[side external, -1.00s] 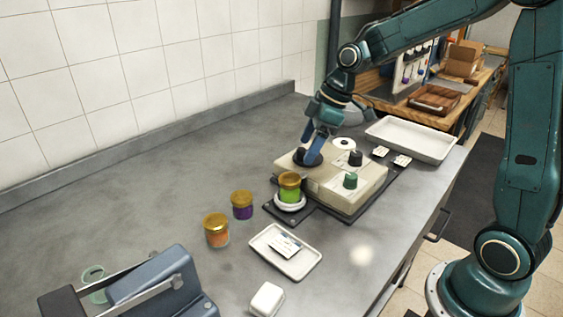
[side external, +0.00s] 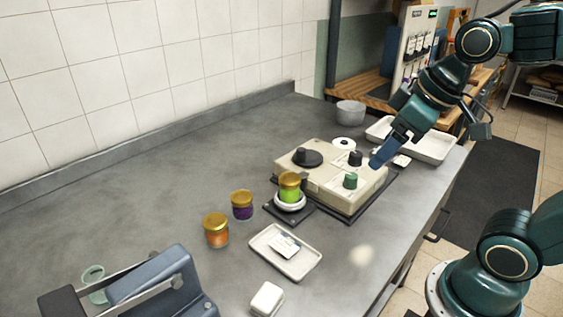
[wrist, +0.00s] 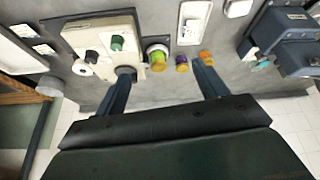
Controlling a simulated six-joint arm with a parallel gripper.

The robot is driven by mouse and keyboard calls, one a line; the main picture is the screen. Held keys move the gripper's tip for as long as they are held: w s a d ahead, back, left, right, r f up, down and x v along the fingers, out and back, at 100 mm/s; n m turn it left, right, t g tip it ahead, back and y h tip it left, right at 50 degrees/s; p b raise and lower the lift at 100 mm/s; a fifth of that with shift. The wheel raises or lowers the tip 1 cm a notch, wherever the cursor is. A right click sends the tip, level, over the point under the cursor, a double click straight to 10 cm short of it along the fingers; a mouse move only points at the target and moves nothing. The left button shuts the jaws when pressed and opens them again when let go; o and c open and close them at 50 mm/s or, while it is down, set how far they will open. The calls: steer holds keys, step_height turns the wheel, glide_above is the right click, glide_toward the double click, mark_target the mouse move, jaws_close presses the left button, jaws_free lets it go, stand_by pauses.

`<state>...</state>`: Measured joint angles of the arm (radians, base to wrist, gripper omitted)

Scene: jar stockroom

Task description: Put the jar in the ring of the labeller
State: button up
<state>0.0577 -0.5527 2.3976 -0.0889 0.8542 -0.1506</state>
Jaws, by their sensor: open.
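A green jar with a gold lid (side external: 290,186) stands upright on the white ring (side external: 290,201) at the near-left corner of the beige labeller (side external: 330,180). Whether it sits fully down inside the ring is hard to tell. In the wrist view the jar (wrist: 158,57) is also at the labeller's side. My gripper (side external: 378,163) is raised near the right end of the labeller, apart from the jar. In the wrist view its two fingers (wrist: 160,88) are spread wide with nothing between them.
An orange jar (side external: 216,230) and a purple jar (side external: 242,205) stand left of the labeller. A white tray with cards (side external: 262,243), a white block (side external: 267,299) and a blue-grey device (side external: 160,285) are nearer. A larger tray (side external: 437,148) and grey bowl (side external: 350,112) are behind.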

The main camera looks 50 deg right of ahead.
steer(key=s, duration=0.1)
steer(key=s+m, duration=0.1)
steer(key=s, duration=0.1)
steer(key=s+m, duration=0.1)
steer(key=s, duration=0.1)
steer(key=shift+d+f+t, duration=0.2)
steer(key=shift+f+t, duration=0.1)
